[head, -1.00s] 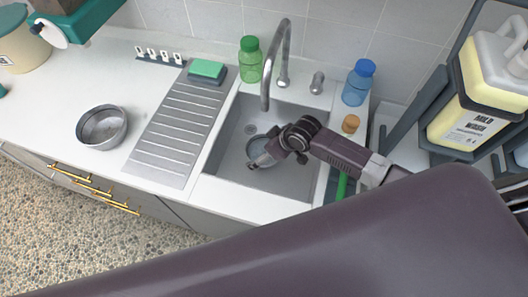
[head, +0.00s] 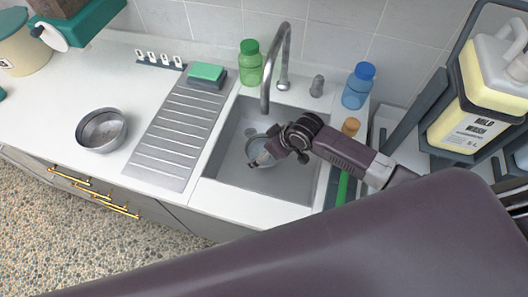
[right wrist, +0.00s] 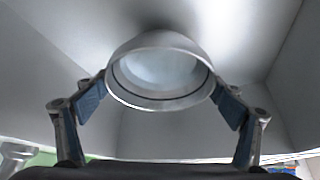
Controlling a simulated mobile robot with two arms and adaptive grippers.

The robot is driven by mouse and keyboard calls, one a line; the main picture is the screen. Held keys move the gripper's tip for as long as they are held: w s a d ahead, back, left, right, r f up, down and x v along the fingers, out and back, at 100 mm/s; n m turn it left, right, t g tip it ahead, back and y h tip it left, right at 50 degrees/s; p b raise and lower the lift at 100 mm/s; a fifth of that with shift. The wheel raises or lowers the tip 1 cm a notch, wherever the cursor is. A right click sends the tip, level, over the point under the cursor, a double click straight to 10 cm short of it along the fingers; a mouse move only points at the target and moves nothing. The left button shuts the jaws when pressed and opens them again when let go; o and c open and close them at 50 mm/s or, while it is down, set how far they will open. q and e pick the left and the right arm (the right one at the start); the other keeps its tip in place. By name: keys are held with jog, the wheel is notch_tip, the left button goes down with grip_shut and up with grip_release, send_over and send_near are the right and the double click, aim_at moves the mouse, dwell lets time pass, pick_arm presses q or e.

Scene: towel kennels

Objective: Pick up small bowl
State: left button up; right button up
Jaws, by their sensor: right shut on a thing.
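The small bowl (head: 256,148), round and metallic grey, is inside the sink, partly hidden by my right gripper. My right gripper (head: 263,160) reaches into the sink from the right and is shut on the bowl. In the right wrist view the bowl (right wrist: 158,72) is tilted, its opening facing the camera. The two blue-padded fingers of the right gripper (right wrist: 160,98) press on opposite sides of it. I cannot tell whether the bowl still touches the sink floor. My left gripper is not in view.
The steel sink (head: 226,168) has a curved tap (head: 285,60) behind it. A larger metal bowl (head: 88,143) stands on the counter at left, beside the ribbed drainboard (head: 170,135). Green (head: 250,66) and blue (head: 357,88) bottles stand behind the sink.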

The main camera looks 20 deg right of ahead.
notch_tip(320, 180, up, 16)
jog(key=b, duration=0.2)
jog(key=s+d+b, duration=0.2)
jog(key=s+d, duration=0.8)
jog(key=s, duration=0.4)
jog(key=shift+s+f+b, duration=0.15)
jog(key=shift+s+b, duration=0.25)
